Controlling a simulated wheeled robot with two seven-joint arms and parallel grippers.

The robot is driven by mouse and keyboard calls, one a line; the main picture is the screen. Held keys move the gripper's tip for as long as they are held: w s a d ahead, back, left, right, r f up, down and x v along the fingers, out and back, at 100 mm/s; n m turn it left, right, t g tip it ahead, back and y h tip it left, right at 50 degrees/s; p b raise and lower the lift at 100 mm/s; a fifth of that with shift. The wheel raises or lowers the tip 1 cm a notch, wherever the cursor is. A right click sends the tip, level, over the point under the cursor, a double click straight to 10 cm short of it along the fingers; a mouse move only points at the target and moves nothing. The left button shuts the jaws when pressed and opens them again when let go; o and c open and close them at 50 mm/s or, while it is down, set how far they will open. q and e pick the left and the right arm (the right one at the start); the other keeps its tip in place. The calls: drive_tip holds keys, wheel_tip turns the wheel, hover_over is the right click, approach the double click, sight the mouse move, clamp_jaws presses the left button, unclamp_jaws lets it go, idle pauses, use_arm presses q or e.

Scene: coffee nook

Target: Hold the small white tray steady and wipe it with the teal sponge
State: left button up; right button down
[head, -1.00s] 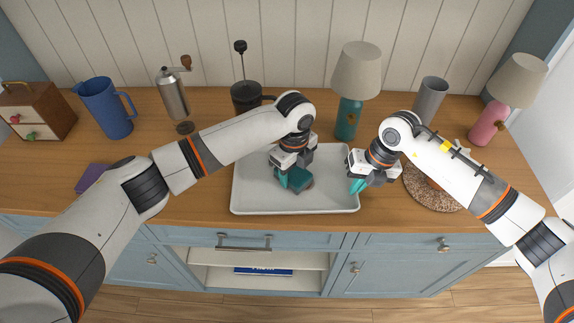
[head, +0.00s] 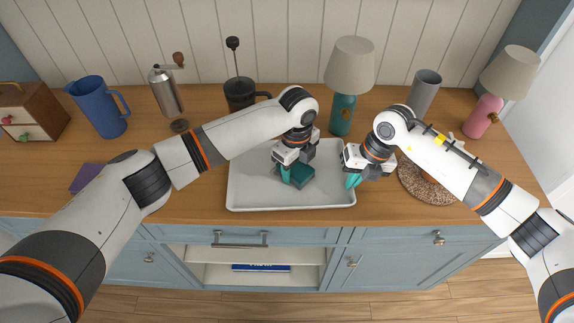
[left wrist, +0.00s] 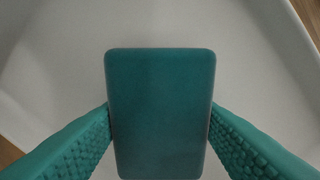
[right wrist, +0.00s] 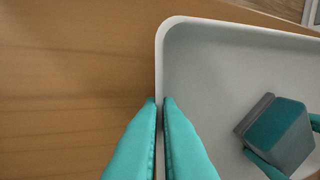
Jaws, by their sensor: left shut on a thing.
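The white tray (head: 250,197) lies flat on the wooden counter, and it fills most of the left wrist view (left wrist: 160,25).
A teal lamp (head: 342,112) and a French press (head: 240,94) stand behind the tray. A speckled round mat (head: 425,190) lies right of it, partly under my right arm. A blue pitcher (head: 98,107) and a grinder (head: 165,90) stand left. The counter's front edge is close.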

use_arm(q)
drive_tip(key=shift+f, duration=0.1)
drive_tip(key=a, duration=0.3)
drive_tip(key=shift+s+a, duration=0.1)
drive_tip(key=shift+r, duration=4.15)
drive_tip(key=shift+f, duration=0.15)
